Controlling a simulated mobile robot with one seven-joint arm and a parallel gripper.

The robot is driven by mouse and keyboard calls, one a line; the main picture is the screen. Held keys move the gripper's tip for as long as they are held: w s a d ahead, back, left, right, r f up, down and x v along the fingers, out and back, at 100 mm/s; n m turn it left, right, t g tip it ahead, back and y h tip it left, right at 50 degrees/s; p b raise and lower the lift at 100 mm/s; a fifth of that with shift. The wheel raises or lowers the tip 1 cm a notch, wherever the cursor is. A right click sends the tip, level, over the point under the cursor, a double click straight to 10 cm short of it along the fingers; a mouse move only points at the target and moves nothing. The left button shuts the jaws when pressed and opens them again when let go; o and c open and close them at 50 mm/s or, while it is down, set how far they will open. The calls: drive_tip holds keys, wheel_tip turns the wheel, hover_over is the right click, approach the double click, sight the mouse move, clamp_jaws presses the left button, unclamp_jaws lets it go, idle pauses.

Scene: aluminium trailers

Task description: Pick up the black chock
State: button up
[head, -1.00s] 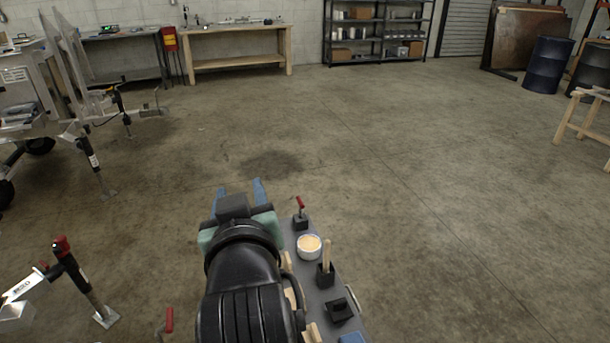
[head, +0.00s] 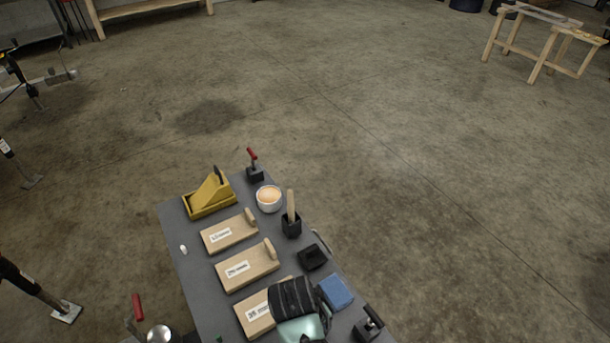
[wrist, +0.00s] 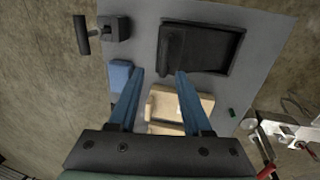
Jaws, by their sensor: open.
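The black chock (wrist: 173,45) appears in the wrist view as a dark wedge shape in a black tray (wrist: 238,38) on the grey table top. Black on black makes its outline hard to tell. My gripper (wrist: 160,73) is open, with two blue fingers pointing toward the table. The fingertips appear just short of the tray's near left corner, with nothing between them. In the head view my wrist (head: 293,298) shows at the bottom, over the table's near part. The fingers and the chock cannot be made out there.
Open floor lies right.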

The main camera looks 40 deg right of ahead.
drive_tip(key=f, duration=0.5)
drive_tip(key=shift+s+d+f, duration=0.25)
drive_tip(key=shift+s+f, duration=0.1)
clamp_jaws()
drive_tip(key=shift+r, duration=0.1)
idle(1.1)
